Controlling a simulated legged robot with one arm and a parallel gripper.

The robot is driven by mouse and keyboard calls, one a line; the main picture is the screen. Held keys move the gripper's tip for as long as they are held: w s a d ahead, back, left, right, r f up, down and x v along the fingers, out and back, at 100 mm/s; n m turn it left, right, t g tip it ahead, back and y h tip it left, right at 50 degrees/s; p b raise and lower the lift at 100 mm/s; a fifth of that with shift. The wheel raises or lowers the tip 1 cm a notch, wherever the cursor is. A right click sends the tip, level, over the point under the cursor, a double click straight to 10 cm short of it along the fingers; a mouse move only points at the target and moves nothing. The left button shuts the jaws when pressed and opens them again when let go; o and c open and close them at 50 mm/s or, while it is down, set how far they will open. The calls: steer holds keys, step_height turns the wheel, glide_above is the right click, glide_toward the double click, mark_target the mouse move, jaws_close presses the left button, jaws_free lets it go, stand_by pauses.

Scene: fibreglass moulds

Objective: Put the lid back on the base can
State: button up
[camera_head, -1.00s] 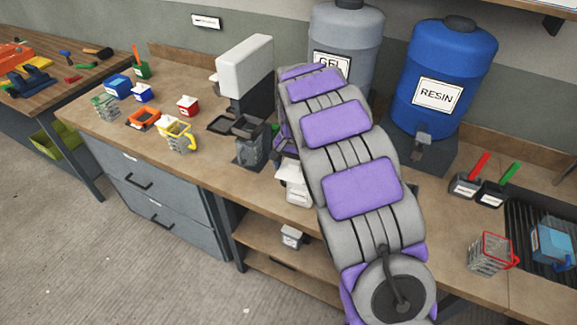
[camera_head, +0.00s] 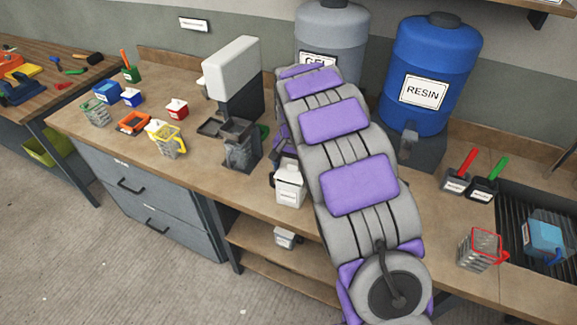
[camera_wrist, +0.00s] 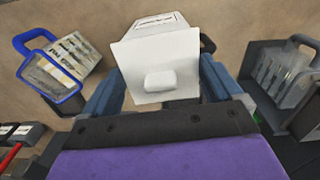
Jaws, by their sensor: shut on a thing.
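In the wrist view, the white square lid (camera_wrist: 183,55) with its raised knob lies between the blue fingers of my gripper (camera_wrist: 163,83). My gripper is shut on the lid. The head view shows the white base can (camera_head: 290,187) on the bench, left of my arm. My arm hides most of the gripper there. I cannot tell whether the lid touches the can rim.
A blue-handled clear jug (camera_wrist: 50,82) stands left in the wrist view, with a grey holder and jug (camera_wrist: 283,75) at right. The head view shows a scale-like dispenser (camera_head: 235,75), a yellow-handled jug (camera_head: 168,140) and the blue resin drum (camera_head: 428,75).

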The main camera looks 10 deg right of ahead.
steer(key=shift+a, duration=0.75)
steer(key=shift+d+f, duration=0.15)
steer(key=shift+d, duration=0.55)
steer(key=shift+a, duration=0.1)
steer(key=shift+p, duration=0.55)
steer(key=o, duration=0.7)
steer(key=shift+a, duration=0.1)
